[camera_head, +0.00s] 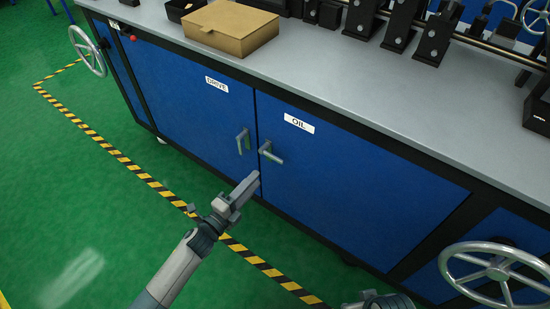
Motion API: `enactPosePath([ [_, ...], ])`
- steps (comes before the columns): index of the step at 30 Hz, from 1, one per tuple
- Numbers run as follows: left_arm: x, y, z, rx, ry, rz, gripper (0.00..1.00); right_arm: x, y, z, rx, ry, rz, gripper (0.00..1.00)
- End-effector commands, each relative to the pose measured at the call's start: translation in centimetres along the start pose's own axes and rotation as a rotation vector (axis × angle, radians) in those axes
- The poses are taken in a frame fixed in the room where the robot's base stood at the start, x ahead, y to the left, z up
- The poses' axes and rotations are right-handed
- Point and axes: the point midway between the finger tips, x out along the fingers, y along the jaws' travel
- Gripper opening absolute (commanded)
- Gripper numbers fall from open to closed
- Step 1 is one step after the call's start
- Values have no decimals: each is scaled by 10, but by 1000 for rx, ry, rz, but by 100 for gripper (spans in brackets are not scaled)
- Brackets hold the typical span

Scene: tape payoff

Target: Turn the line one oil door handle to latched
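The blue oil door (345,190), labelled OIL, is on the cabinet front and looks closed. Its grey lever handle (272,154) sits near the door's left edge and points right and slightly down. The drive door (185,105) is to its left, with its own handle (243,141) standing roughly upright. My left gripper (250,184) is below the oil handle, near the lower part of the seam between the doors, apart from both handles. Its fingers are seen side-on, so their opening is unclear. My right gripper (378,299) shows only partly at the bottom edge.
A grey worktop (310,60) carries a cardboard box (231,27) and a row of dark machine blocks (435,35). Handwheels stand at the left (88,50) and lower right (497,270). Yellow-black tape (140,172) marks the green floor, which is open at left.

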Motion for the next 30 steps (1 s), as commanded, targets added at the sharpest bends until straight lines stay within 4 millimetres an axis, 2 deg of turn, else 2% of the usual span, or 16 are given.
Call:
enactPosePath([
  [1,11,-2,0,0,0,-2,31,0,0,0,0,0,0,31],
  [9,60,0,0,0,0,-2,31,-3,0,-1,0,5,0,31],
  [18,106,0,0,-1,0,-1,31,-6,-4,-4,-1,30,-11,31],
  [24,121,0,0,0,1,-1,31,-4,-9,-7,-5,48,-20,31],
  [30,123,0,-1,0,1,0,31,-4,-10,-7,-6,48,-22,31],
])
